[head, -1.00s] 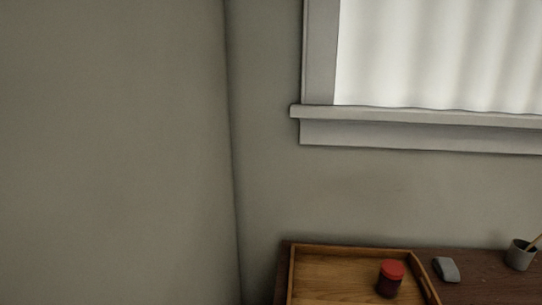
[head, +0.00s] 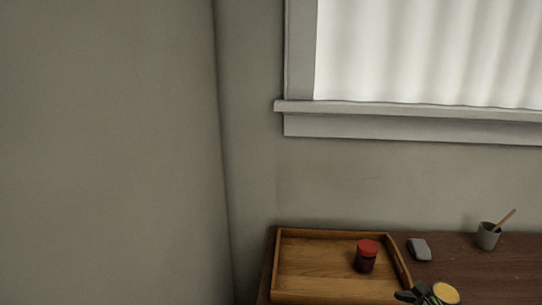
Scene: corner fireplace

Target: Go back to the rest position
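A dark, angular shape (head: 412,295) shows at the bottom edge of the head view. It may be the tip of my gripper, but too little of it shows to be sure. A round yellow-topped thing (head: 446,292) is right beside it, cut off by the edge. I cannot tell whether the two touch. The rest of my arm is out of view.
A wooden tray (head: 290,289) on a dark brown tabletop (head: 462,262) holds a dark jar with a red lid (head: 367,256). Right of it are a small grey block (head: 419,249) and a grey cup (head: 487,237) with a stick. Walls and a window sill (head: 400,113) stand behind.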

